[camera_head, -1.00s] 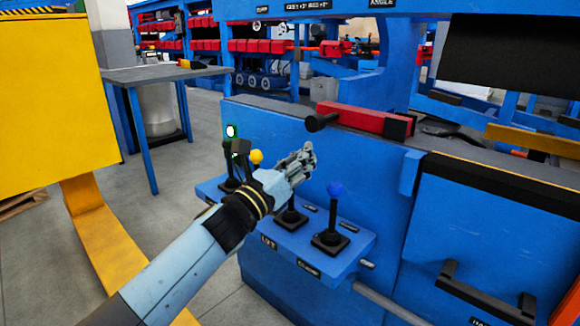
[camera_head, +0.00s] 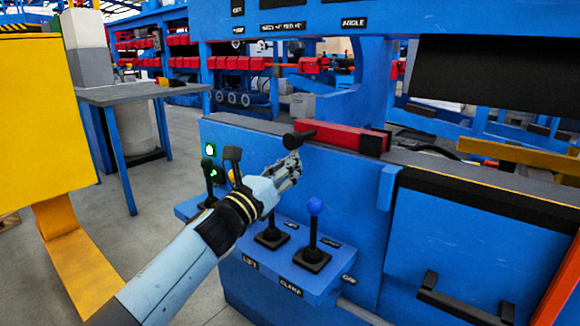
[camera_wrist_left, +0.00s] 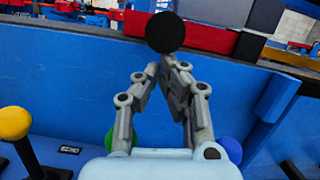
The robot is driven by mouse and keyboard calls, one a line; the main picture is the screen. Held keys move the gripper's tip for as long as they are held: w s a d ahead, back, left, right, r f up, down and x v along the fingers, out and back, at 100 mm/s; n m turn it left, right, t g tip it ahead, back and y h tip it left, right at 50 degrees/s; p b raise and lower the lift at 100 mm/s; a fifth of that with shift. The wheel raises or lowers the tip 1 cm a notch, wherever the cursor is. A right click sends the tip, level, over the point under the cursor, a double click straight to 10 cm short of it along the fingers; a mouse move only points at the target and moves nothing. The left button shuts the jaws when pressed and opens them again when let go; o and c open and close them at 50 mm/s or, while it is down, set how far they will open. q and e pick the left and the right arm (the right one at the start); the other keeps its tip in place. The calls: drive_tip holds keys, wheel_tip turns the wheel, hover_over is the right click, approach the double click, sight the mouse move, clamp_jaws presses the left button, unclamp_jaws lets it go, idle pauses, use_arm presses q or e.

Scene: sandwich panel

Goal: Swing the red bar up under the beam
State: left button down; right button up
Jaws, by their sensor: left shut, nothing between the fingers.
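The red bar (camera_head: 338,136) lies along the top edge of the blue machine, with a black round knob (camera_head: 298,138) at its left end and a black block at its right end. In the left wrist view the knob (camera_wrist_left: 165,32) is just beyond the fingertips and the red bar (camera_wrist_left: 205,38) runs behind it. My left gripper (camera_head: 292,160) is shut and empty, just below the knob. It also shows in the left wrist view (camera_wrist_left: 160,68), fingertips together. I cannot tell whether it touches the knob. The blue beam (camera_head: 290,25) spans above. My right gripper is not in view.
A lever panel (camera_head: 325,283) with blue-knobbed (camera_head: 314,207), yellow-knobbed and dark levers sits under my left arm. A yellow panel (camera_head: 45,115) and a grey table (camera_head: 140,92) stand at the left. A black handle (camera_head: 465,300) is on the machine front.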

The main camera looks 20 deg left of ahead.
use_arm(q)
drive_tip(key=shift+w+a+r+m+h, duration=0.1)
drive_tip(key=shift+a+r+m+h, duration=0.1)
drive_tip(key=shift+r+m, duration=0.35)
drive_tip(key=shift+w+a+r+m+h, duration=0.1)
drive_tip(key=shift+r+m+h, duration=0.1)
drive_tip(key=shift+r+m, duration=0.35)
drive_tip(key=shift+r+m+g+h+p, duration=0.3)
drive_tip(key=shift+r+m+p, duration=0.15)
drive_tip(key=shift+r+m, duration=0.45)
wheel_tip(320, 180, up, 12)
drive_tip(key=m+g+h+p, duration=0.3)
drive_tip(key=m+p, duration=0.3)
drive_tip(key=m, duration=0.8)
hover_over(288, 143)
drive_tip(key=s+d, duration=0.2)
drive_tip(key=d, duration=0.5)
drive_tip(key=s+r+m, duration=0.1)
drive_tip(key=d+p, duration=0.1)
drive_tip(key=shift+s+d+r+m+y, duration=0.25)
drive_tip(key=shift+d+m+y, duration=0.05)
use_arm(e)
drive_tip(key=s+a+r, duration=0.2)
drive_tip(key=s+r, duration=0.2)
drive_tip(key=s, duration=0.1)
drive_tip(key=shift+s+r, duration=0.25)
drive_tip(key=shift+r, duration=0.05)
